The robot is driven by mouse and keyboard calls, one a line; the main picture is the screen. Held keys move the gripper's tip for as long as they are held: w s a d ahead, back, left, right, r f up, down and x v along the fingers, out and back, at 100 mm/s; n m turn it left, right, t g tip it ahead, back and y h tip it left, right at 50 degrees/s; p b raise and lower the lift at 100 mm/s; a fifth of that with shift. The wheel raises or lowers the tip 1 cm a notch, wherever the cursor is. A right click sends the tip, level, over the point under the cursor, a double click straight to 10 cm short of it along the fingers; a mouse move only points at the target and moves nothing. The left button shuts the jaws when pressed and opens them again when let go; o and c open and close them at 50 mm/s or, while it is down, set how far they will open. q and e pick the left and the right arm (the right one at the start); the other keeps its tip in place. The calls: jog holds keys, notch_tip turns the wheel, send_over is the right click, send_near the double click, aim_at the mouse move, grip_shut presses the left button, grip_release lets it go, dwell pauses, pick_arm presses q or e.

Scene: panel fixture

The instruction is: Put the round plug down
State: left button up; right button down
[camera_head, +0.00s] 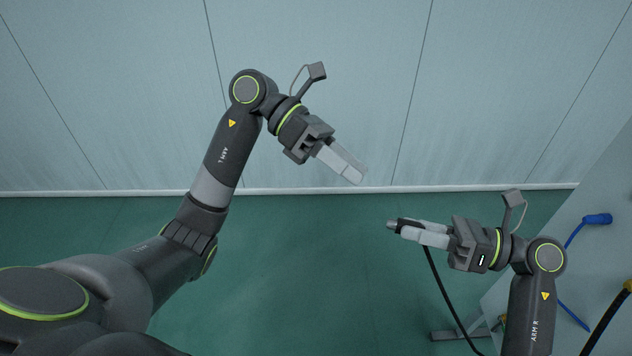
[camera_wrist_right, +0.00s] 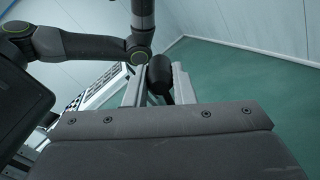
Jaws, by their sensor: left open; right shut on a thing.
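The round plug (camera_head: 393,225) is dark with a grey tip, and a black cable (camera_head: 441,287) hangs from it towards the floor. My right gripper (camera_head: 412,231) is shut on it and holds it in the air, left of the grey panel. In the right wrist view the plug (camera_wrist_right: 159,74) shows as a dark cylinder between the two fingers (camera_wrist_right: 157,86). My left gripper (camera_head: 352,174) is open and empty, up and to the left of the plug, apart from it. Part of the plug is hidden by the right fingers.
A grey panel or table surface (camera_head: 575,258) stands at the right. A blue plug with a blue cable (camera_head: 597,219) and a thick black cable with a yellow end (camera_head: 628,287) are there. A metal foot (camera_head: 465,331) stands on the green floor (camera_head: 300,270). A pale wall closes the back.

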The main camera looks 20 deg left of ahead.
aim_at(395, 224)
pick_arm(q)
jog(key=s+a+f+n+t, duration=0.1)
jog(key=a+f+n+t, duration=0.1)
jog(key=n, duration=1.3)
jog(key=s+a+f+n+t, duration=0.1)
jog(key=s+a+n+t, duration=0.1)
jog(key=n, duration=1.3)
jog(key=x, duration=1.2)
jog(key=shift+n, duration=0.3)
jog(key=shift+a+f, duration=0.1)
jog(key=shift+a, duration=0.05)
